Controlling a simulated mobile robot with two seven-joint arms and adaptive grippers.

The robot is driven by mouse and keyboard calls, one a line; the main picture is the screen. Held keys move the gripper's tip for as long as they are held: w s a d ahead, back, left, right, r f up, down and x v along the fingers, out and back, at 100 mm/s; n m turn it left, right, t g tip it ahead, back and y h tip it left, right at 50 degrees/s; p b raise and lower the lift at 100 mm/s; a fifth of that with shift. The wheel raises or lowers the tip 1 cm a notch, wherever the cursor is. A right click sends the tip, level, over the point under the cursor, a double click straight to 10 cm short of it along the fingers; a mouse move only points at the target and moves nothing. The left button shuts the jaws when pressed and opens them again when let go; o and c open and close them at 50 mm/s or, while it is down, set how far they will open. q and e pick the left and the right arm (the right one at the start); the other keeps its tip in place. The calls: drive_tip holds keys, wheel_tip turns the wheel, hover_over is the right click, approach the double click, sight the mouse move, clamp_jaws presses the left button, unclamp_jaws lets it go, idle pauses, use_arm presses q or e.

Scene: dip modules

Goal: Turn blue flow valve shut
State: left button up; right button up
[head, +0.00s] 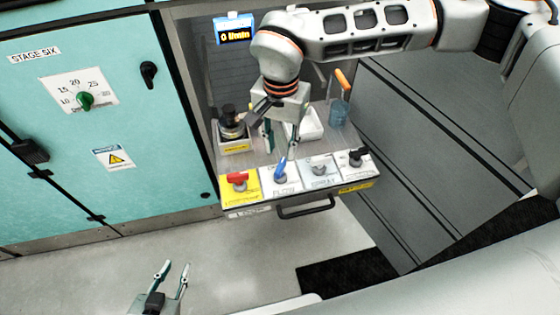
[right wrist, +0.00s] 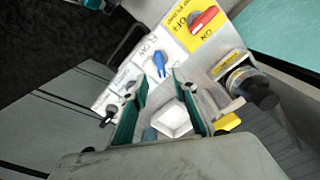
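The blue flow valve (head: 280,170) has a lever handle on a white panel on the sloped front of the bench. Its handle lies along the front-to-back direction, tilted slightly. In the right wrist view the blue handle (right wrist: 159,63) shows just beyond and between my fingertips, on the label reading FLOW. My right gripper (head: 281,143) is above and behind the valve, pointing down. Its green fingers are apart in the right wrist view (right wrist: 158,78), and nothing is clearly held. My left gripper (head: 174,265) is open and empty, low at the left, far from the bench.
A red handle (head: 237,179) on a yellow panel sits left of the valve; grey (head: 319,168) and black (head: 357,156) handles sit right. A blue display (head: 234,33) appears to read 0 l/min. Behind are a white tray (head: 306,124) and a dark-topped object (head: 230,124).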

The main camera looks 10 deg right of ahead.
sight(280, 165)
wheel_tip(280, 165, down, 7)
drive_tip(key=shift+a+b, duration=0.1)
drive_tip(key=shift+b, duration=0.25)
drive_tip(key=shift+c, duration=0.4)
clamp_jaws()
